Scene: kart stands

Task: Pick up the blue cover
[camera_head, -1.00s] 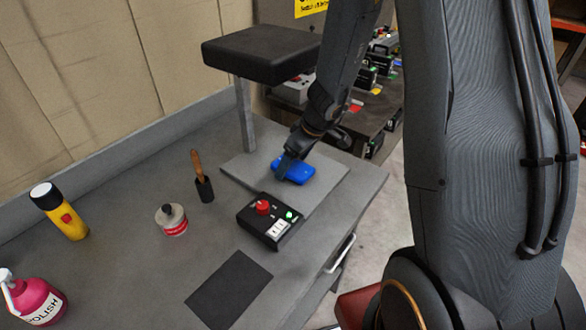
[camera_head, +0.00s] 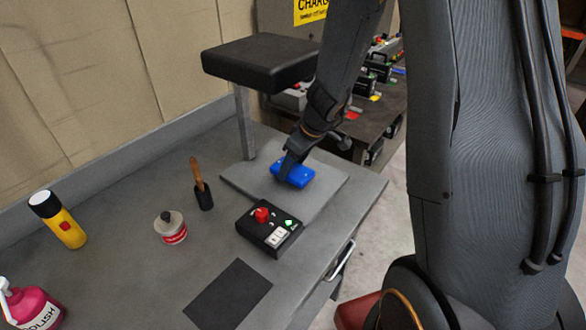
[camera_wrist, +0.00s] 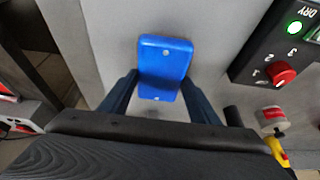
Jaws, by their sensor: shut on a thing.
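The blue cover (camera_head: 296,174) is a small flat plate with rounded corners and small holes. It is at the grey base plate (camera_head: 327,189) under the black overhead block; I cannot tell whether it rests on the plate or hangs just above it. My gripper (camera_head: 287,168) points down and is shut on the cover. In the wrist view the cover (camera_wrist: 163,62) sits between the two dark fingers of my gripper (camera_wrist: 160,92), and its near end is held between them.
A black control box (camera_head: 268,228) with a red knob and green light stands just in front. The black block (camera_head: 262,58) overhangs on a post behind. A dark mat (camera_head: 228,294) lies in front.

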